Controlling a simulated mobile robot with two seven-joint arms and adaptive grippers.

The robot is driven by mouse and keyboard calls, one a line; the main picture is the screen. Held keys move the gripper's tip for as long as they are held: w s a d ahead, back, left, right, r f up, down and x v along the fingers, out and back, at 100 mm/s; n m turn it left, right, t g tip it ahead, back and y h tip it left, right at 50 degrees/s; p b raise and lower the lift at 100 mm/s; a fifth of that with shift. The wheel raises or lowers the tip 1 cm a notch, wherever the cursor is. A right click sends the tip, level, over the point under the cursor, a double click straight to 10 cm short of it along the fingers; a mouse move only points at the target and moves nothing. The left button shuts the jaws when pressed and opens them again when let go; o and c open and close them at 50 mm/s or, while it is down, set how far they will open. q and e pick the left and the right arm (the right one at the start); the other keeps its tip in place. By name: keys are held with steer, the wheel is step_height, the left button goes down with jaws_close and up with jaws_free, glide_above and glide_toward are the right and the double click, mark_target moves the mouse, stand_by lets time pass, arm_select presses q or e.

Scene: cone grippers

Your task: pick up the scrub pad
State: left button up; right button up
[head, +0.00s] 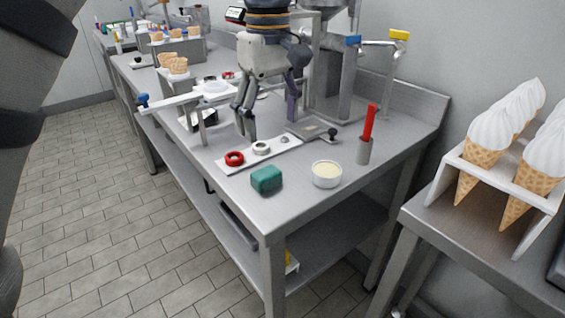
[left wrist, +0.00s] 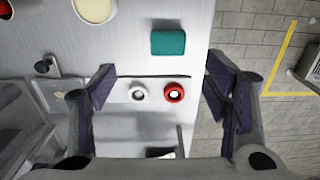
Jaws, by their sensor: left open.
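The scrub pad, a green block (head: 266,179), lies flat near the front edge of the steel table. It also shows in the left wrist view (left wrist: 168,42), near the table's edge, ahead of my fingers. My left gripper (head: 268,123) is open and empty above the table, farther back than the pad in the head view. Its two purple-padded fingers stand wide apart in the left wrist view (left wrist: 160,75). The pad is not between them and nothing touches it. My right gripper is not in view.
A white strip (head: 230,167) with a red ring (head: 234,158) and a white ring (head: 261,148) lies behind the pad. A cream-filled bowl (head: 327,174) and a holder (head: 364,151) with a red-handled tool stand to its right. Ice-cream cones (head: 490,135) stand farther right.

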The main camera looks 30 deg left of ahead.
mark_target(267, 173)
arm_select(q)
steer(key=f, duration=0.7)
steer(key=s+f, duration=0.1)
steer(key=f, duration=0.3)
steer(key=shift+s+a+f, duration=0.1)
steer(key=shift+a+f, duration=0.15)
steer(key=shift+f, duration=0.1)
steer(key=c, duration=1)
